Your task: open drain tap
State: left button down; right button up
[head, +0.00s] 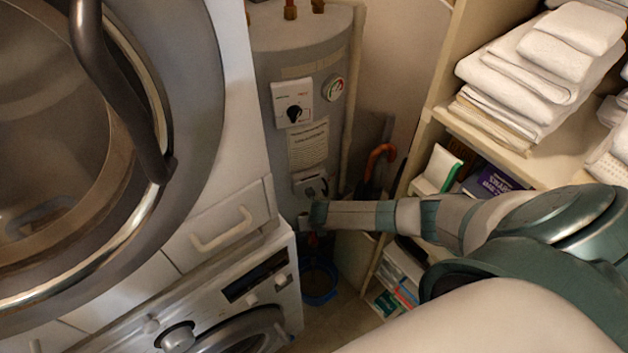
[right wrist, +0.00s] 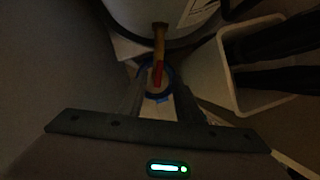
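The grey water heater (head: 300,130) stands upright in the corner. Its drain tap (right wrist: 159,40) shows in the right wrist view as a brass stem with a red handle (right wrist: 157,75) pointing down. In the head view only a bit of red (head: 313,240) shows below my right gripper (head: 318,214). In the right wrist view the fingers of my right gripper (right wrist: 160,97) are apart, on either side of the line of the red handle. I cannot tell whether they touch it. A blue bucket (head: 320,297) stands on the floor under the tap. My left gripper is out of view.
Towel shelves (head: 480,133) stand at the right. A white bin (right wrist: 228,75) holding dark items is right of the tap in the wrist view.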

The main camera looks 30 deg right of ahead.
jog(key=p+v, duration=0.2)
jog(key=v, duration=0.5)
dwell(0.3)
jog(key=s+a+f+m+b, duration=0.1)
jog(key=s+f+m+b, duration=0.2)
jog(key=s+f+m, duration=0.35)
jog(key=s+a+f+m+y+b, duration=0.1)
jog(key=s+f+m+b, duration=0.2)
jog(key=f, duration=0.7)
jog(key=s+a+f+m+b, duration=0.1)
jog(key=s+f+m+b, duration=0.1)
jog(key=s+f+m, duration=0.45)
jog(key=s+a+f+m+g+b, duration=0.1)
jog(key=s+f+m, duration=0.3)
jog(key=s, duration=0.6)
jog(key=s+a+f+m+g+b, duration=0.1)
jog(key=s+f+m+b, duration=0.3)
jog(key=s+f, duration=0.4)
jog(key=s+a+f+m+g+b, duration=0.1)
jog(key=s+f+m, duration=0.4)
jog(key=s, duration=0.8)
jog(key=a+f+b, duration=0.1)
jog(key=a+f, duration=0.1)
jog(key=shift+s+a+y, duration=0.25)
jog(key=shift+s+y, duration=0.05)
jog(key=shift+s, duration=0.05)
